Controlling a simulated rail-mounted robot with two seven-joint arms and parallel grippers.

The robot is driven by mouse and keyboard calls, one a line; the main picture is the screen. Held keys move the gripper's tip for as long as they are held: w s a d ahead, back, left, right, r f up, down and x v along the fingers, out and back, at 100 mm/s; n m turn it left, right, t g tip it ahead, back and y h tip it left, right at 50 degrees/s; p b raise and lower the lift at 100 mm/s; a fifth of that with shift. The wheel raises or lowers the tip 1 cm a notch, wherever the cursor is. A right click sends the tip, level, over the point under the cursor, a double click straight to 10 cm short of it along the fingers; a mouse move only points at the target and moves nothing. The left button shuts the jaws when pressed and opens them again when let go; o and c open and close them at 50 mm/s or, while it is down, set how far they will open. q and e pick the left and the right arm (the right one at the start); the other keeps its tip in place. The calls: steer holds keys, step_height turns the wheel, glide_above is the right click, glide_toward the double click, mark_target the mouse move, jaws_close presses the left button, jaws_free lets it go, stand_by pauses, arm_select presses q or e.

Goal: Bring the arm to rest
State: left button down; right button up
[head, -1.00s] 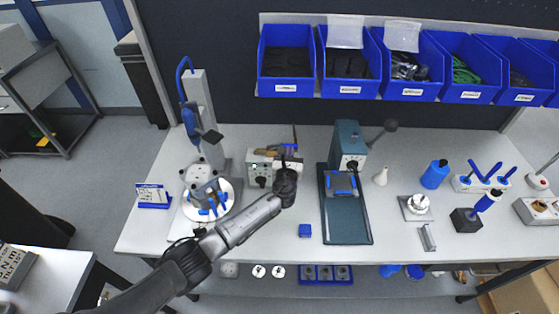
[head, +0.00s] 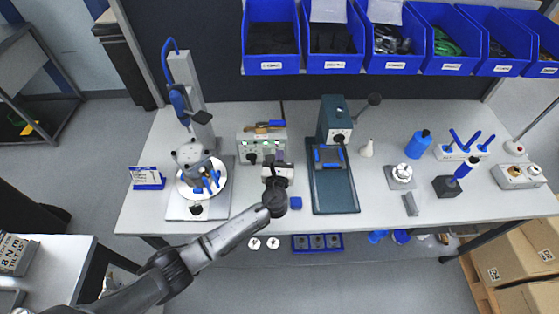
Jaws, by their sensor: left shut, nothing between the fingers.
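My left arm comes in from the lower left, over the front edge of the workbench (head: 400,215). My left gripper (head: 277,168) is shut and empty. My right gripper is not in view.
A fixture with a round white plate (head: 203,183) stands left of the gripper. A press with a dark green base (head: 333,192) stands to the right. Blue bins (head: 334,67) hang along the back. Below the bench is a blue tray (head: 317,243).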

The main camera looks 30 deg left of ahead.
arm_select(q)
steer(key=shift+v, duration=1.15)
